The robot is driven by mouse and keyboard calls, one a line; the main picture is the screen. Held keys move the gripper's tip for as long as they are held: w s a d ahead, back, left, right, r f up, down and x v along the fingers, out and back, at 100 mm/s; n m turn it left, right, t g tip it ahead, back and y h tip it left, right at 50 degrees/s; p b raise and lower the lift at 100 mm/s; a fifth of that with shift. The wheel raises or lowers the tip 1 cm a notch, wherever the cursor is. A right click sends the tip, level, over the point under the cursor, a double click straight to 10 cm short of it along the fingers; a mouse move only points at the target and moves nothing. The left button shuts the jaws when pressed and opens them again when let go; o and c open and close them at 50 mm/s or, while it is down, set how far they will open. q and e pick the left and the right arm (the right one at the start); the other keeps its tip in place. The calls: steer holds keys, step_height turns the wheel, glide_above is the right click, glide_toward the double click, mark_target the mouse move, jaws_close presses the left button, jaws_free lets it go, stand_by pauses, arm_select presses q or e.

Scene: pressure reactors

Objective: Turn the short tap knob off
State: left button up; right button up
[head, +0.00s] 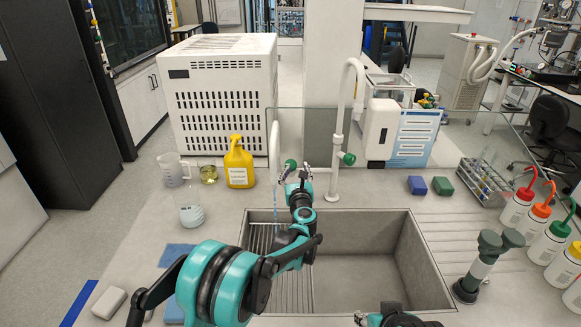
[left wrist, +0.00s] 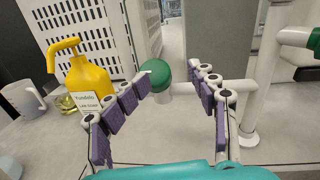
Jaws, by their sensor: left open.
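The short tap (head: 274,150) is a white curved pipe behind the sink's left part. A thin blue stream (head: 275,208) hangs below its spout. Its round green knob (head: 290,164) sits on its right side. My left gripper (head: 298,178) is at the back edge of the sink, close in front of the knob. In the left wrist view the green knob (left wrist: 158,75) shows between the open, purple-padded fingers (left wrist: 170,84), seemingly beyond the tips; contact cannot be told. My right gripper (head: 388,319) shows only partly at the bottom edge, its fingers unclear.
The tall white tap (head: 337,130) with its own green knob (head: 348,158) stands just right. A yellow bottle (head: 238,165) and beakers stand left. A glass panel (head: 440,150) rises behind. The grey sink (head: 365,262) is empty on the right. Wash bottles (head: 518,205) stand far right.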

mark_target(292, 165)
arm_select(q)
steer(key=w, duration=0.2)
steer(key=w+a, duration=0.1)
steer(key=shift+f, duration=0.3)
steer(key=shift+w+r+b, duration=0.15)
steer(key=shift+w+b, duration=0.2)
steer(key=shift+w, duration=0.15)
